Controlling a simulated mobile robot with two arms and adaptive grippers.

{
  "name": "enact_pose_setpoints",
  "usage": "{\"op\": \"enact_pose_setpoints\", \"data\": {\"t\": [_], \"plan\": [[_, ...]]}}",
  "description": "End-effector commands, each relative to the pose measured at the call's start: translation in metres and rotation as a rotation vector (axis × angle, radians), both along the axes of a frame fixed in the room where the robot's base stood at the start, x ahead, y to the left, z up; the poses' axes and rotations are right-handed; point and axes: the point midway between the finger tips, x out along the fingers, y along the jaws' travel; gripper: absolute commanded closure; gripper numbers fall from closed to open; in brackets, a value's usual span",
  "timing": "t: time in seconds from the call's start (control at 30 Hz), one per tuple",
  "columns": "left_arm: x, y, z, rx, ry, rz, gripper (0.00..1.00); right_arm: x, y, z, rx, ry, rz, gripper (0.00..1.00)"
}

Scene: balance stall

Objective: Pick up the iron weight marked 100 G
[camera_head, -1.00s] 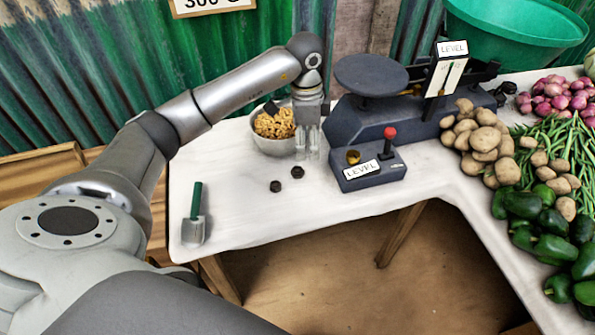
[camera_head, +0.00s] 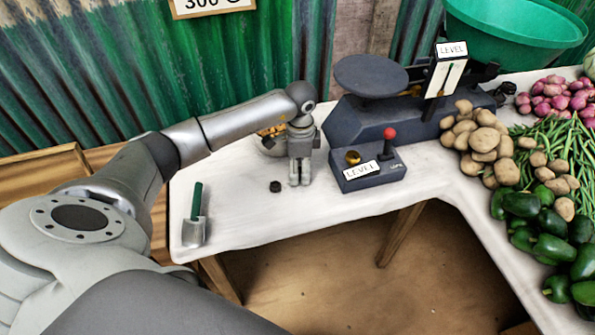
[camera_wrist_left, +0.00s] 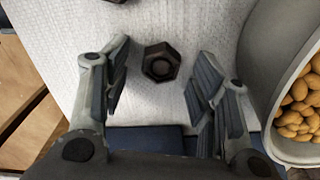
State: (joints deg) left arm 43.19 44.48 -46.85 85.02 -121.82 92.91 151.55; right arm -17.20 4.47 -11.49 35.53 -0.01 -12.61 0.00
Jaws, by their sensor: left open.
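My left gripper (camera_head: 299,182) is open and points down over the white table. In the left wrist view a small dark iron weight (camera_wrist_left: 161,62), six-sided with a round centre, lies on the cloth between the open fingers (camera_wrist_left: 162,90). The fingers do not touch it. No marking is readable on either weight. My right gripper is not in view.
A bowl of yellow-brown food (camera_wrist_left: 288,120) stands close beside the gripper. The dark balance scale (camera_head: 375,118) with its LEVEL box (camera_head: 368,176) stands to the right. A green-handled scoop (camera_head: 195,215) lies left. The table front is clear.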

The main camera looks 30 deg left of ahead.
Motion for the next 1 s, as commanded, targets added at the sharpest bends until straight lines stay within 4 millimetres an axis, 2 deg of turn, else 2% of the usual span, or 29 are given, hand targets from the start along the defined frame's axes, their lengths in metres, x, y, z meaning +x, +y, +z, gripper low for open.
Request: {"op": "enact_pose_setpoints", "data": {"t": [0.2, 0.6, 0.87, 1.0], "plan": [[0.0, -0.0002, -0.0008, 0.0, 0.0, -0.001, 0.46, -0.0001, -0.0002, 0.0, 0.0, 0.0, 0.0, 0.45], [0.0001, -0.0002, -0.0004, -0.001, -0.001, -0.001, 0.97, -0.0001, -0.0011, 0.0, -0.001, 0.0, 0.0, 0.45], [0.0004, -0.0001, 0.001, 0.0, -0.001, -0.001, 0.97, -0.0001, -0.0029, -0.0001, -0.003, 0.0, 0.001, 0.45], [0.0011, -0.0001, 0.0081, -0.001, -0.004, -0.001, 0.97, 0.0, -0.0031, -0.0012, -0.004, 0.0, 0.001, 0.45]]}}
